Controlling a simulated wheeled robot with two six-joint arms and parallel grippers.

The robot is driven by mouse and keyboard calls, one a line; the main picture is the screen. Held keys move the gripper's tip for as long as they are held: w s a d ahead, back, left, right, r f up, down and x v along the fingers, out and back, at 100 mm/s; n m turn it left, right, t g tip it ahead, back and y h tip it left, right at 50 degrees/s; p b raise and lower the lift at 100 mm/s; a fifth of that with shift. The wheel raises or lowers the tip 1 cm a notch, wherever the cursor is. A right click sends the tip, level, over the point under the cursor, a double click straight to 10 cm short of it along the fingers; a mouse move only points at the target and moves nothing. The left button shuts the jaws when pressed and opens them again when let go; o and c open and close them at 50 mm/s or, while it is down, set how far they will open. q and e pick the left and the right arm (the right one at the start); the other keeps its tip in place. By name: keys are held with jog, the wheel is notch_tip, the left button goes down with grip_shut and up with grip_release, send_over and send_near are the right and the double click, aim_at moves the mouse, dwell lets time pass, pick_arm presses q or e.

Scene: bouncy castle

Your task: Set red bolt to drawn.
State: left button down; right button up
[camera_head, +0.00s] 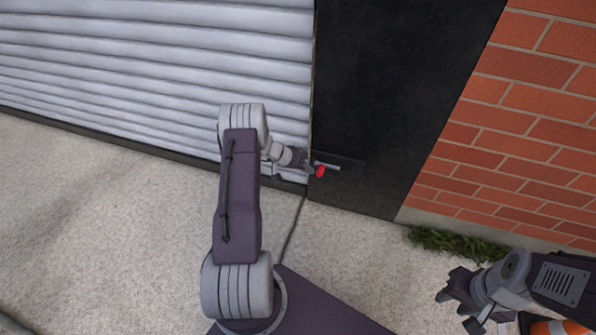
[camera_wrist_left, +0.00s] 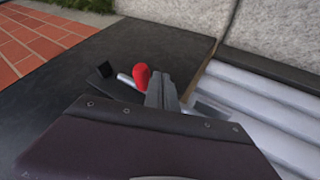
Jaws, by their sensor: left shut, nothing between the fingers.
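The red bolt (camera_head: 320,171) is a grey rod with a red knob, low on the black door post beside the roller shutter. In the left wrist view the red knob (camera_wrist_left: 141,76) stands just left of my left gripper's fingers (camera_wrist_left: 161,92), and the grey rod runs behind them. My left gripper (camera_head: 308,163) is shut and empty, right beside the knob; whether it touches the knob I cannot tell. My right gripper (camera_head: 455,305) is open and empty at the lower right, away from the bolt.
The white slatted shutter (camera_head: 150,60) fills the left, with the black post (camera_head: 390,90) and a brick wall (camera_head: 530,120) to its right. Grass (camera_head: 455,243) grows at the wall's foot. An orange and white object (camera_head: 565,327) is partly visible at the lower right corner. Concrete ground is clear in front.

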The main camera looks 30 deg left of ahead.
pick_arm(q)
jog(key=shift+d, duration=0.2)
jog(key=w+d+b, duration=0.2)
jog(key=d+b, duration=0.2)
jog(key=d, duration=0.4)
